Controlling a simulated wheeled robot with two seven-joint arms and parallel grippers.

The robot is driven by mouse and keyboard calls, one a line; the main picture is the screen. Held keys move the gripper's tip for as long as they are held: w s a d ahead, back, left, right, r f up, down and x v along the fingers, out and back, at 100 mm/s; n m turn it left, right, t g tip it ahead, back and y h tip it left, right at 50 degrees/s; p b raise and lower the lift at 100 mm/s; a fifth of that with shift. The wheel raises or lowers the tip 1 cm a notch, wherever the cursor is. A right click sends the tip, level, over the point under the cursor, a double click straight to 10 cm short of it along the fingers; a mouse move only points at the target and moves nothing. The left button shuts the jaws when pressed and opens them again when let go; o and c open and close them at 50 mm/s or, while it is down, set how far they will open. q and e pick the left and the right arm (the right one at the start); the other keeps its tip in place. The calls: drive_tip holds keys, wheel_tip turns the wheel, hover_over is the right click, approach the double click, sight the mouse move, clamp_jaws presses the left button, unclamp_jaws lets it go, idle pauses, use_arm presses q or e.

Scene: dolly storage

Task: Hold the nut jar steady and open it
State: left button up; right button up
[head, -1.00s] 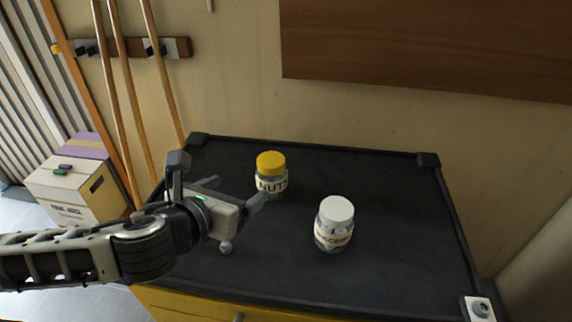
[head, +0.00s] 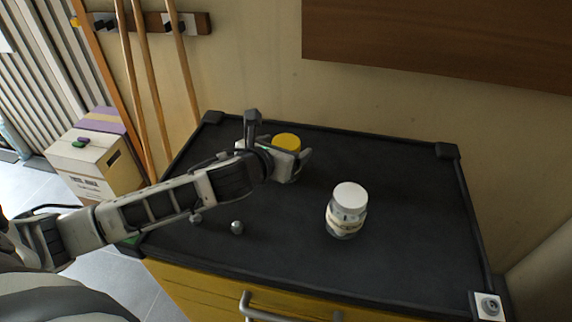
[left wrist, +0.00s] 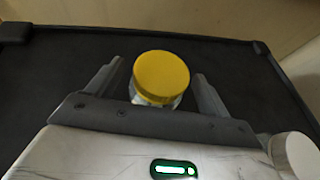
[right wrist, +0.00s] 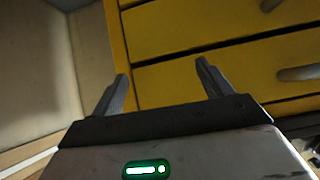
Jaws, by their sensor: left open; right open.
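The nut jar (head: 286,143), with a yellow lid, stands upright on the black top of the cabinet. In the head view my left gripper (head: 290,163) is at the jar and hides most of its body and label. In the left wrist view the nut jar (left wrist: 161,79) stands between the two fingers of my left gripper (left wrist: 158,85). Those fingers are open, with a gap on each side of the jar. My right gripper (right wrist: 160,85) is open and empty in the right wrist view, facing the yellow drawer fronts. It is not in the head view.
A white-lidded jar (head: 346,210) stands to the right of the nut jar; its lid shows in the left wrist view (left wrist: 294,156). Small round balls (head: 237,227) lie front left. The cabinet top (head: 410,240) has a raised rim. Its right side is clear.

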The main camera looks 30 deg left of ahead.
use_arm(q)
drive_tip(key=shift+x, duration=1.5)
drive_tip(key=c, duration=1.6)
drive_tip(key=shift+o, duration=0.2)
drive_tip(key=shift+r, duration=0.1)
